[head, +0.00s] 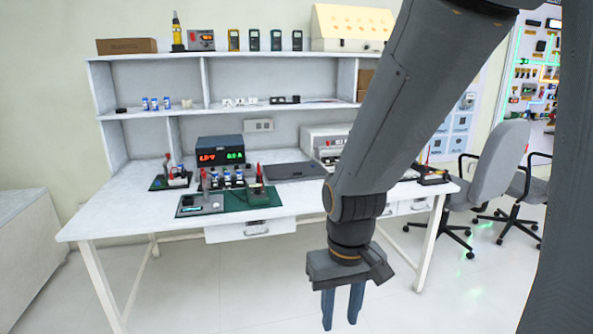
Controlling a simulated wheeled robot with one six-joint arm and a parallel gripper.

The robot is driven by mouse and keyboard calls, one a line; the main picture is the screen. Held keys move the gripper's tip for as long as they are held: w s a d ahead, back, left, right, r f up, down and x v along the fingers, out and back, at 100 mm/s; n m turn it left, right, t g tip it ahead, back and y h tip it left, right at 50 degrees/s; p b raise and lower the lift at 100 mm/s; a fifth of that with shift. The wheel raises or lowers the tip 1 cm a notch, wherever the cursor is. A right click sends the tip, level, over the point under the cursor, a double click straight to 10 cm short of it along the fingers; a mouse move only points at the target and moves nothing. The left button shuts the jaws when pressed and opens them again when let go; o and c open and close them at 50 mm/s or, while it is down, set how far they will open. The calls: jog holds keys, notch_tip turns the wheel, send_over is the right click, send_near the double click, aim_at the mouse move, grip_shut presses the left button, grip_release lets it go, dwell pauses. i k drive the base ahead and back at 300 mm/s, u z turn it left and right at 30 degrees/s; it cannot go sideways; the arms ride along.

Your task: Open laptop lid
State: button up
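A flat dark grey slab (294,171), which looks like the laptop with its lid shut, lies on the white workbench (125,214) just behind the green mat. Its right end is close to my arm in the picture. My gripper (342,308) hangs pointing down in front of the bench, below the tabletop level in the picture and well apart from the laptop. Its two blue-grey fingers are apart with nothing between them.
A power supply (220,151) with lit digits stands left of the laptop. A green mat (262,198) with small tools lies in front. A white instrument (322,140) stands behind right. Shelves (150,85) rise at the back. Office chairs (497,165) stand right.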

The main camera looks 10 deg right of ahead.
aim_at(294, 169)
jog(key=z, duration=0.15)
jog(key=i, duration=2.65)
jog(key=u, duration=0.15)
